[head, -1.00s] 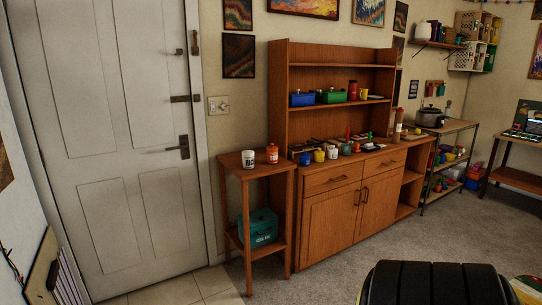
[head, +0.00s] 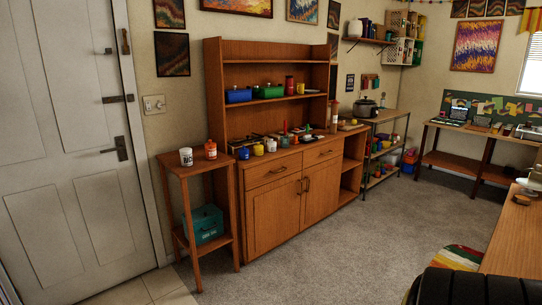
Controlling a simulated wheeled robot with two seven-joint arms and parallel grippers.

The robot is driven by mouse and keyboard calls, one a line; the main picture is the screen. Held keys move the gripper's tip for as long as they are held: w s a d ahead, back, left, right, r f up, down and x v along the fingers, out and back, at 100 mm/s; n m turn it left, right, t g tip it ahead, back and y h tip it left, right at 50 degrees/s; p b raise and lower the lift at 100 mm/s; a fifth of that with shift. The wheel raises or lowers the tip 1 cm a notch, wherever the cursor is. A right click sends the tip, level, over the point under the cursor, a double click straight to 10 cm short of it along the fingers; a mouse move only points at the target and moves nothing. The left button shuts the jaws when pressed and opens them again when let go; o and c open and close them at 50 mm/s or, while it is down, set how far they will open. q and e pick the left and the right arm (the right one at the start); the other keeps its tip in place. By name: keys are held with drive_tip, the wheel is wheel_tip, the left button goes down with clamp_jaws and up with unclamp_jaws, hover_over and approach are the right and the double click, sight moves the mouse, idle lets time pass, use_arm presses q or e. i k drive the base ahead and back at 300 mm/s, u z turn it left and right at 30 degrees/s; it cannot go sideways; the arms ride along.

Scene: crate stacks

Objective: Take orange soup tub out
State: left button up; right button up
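An orange tub (head: 210,150) stands on the small wooden side table (head: 196,165), next to a white tub with dark lettering (head: 186,157). I cannot read whether the orange one is a soup tub. Light-coloured crates (head: 392,50) are stacked on the wall at the upper right, with coloured things in and around them. Their contents are too small to make out. Neither of my grippers is in view.
A wooden hutch (head: 270,209) bears several small jars and boxes. A teal box (head: 205,225) sits on the side table's lower shelf. A metal rack (head: 388,123) with a pot stands right of it. A wooden desk (head: 517,233) is at the right.

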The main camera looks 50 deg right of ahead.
sight(211, 152)
drive_tip(key=z, duration=1.6)
drive_tip(key=i, duration=2.9)
drive_tip(key=u, duration=0.6)
drive_tip(key=i, duration=1.2)
drive_tip(key=u, duration=0.55)
